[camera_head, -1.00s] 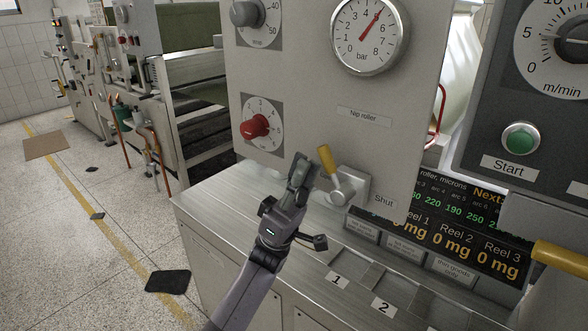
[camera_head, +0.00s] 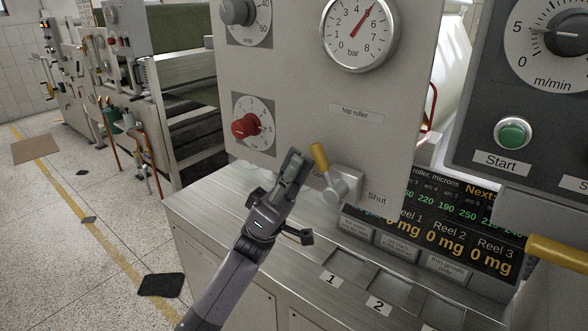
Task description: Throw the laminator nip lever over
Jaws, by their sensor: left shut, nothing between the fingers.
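The nip lever (camera_head: 320,158) has a yellow grip on a grey pivot arm, fixed to a metal block on the panel under the "Nip roller" label (camera_head: 356,113). It tilts up and to the left, away from the word "Shut" (camera_head: 377,198) at its right. My left gripper (camera_head: 294,158) is shut and empty, just left of the yellow grip. Its fingers partly cover the label left of the lever. Whether the fingertips touch the lever I cannot tell. My right gripper is not in view.
A red knob (camera_head: 246,126) sits on the panel above left of my gripper, and a pressure gauge (camera_head: 360,35) above the lever. A metal ledge (camera_head: 222,197) with numbered recesses lies below. A green Start button (camera_head: 512,134) and yellow bar (camera_head: 560,252) are at the right.

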